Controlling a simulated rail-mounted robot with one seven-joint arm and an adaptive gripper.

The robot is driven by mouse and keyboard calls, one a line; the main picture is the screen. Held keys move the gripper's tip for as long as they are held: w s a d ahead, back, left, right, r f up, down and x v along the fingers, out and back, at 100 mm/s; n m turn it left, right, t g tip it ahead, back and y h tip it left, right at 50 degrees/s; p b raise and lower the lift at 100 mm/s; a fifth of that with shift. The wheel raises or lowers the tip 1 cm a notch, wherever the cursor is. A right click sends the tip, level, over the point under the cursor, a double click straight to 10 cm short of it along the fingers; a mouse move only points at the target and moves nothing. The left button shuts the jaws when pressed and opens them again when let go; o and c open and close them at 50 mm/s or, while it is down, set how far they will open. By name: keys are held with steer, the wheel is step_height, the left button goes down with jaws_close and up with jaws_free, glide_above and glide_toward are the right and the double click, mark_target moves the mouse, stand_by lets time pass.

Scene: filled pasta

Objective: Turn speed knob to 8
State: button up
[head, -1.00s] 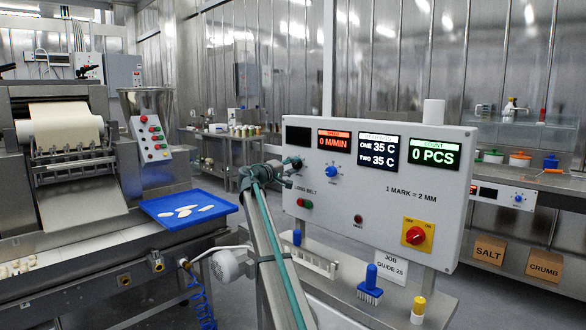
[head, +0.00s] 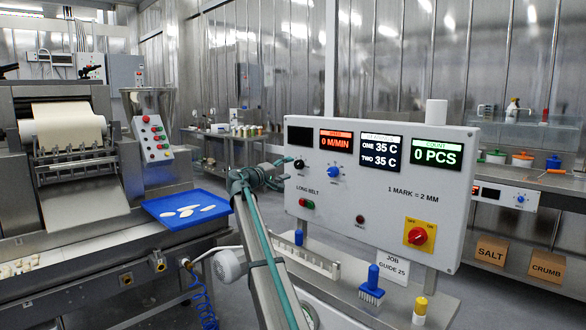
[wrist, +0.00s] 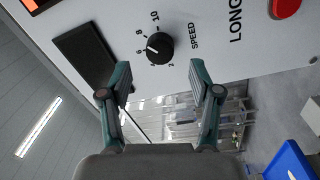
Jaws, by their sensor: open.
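The black speed knob (wrist: 160,48) is on the white panel in the wrist view, beside the word SPEED, with a printed scale from 2 to 10. Its white mark seems to point near the 6, but it is small. The same knob (head: 299,164) shows in the head view under a dark blank display (head: 300,136). My gripper (wrist: 161,76) is open, with one finger on each side below the knob in the wrist view; nothing is between the fingers. In the head view my gripper (head: 280,172) is just left of the panel, apart from the knob.
A blue knob (head: 333,172) sits right of the speed knob. Green and red buttons (head: 307,203) are below, and a red-on-yellow switch (head: 417,235) is at the lower right. A blue tray (head: 186,208) lies on the machine at left.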

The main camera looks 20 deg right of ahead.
steer(key=v, duration=0.7)
steer(key=shift+s+a+f, duration=0.1)
steer(key=shift+a, duration=0.1)
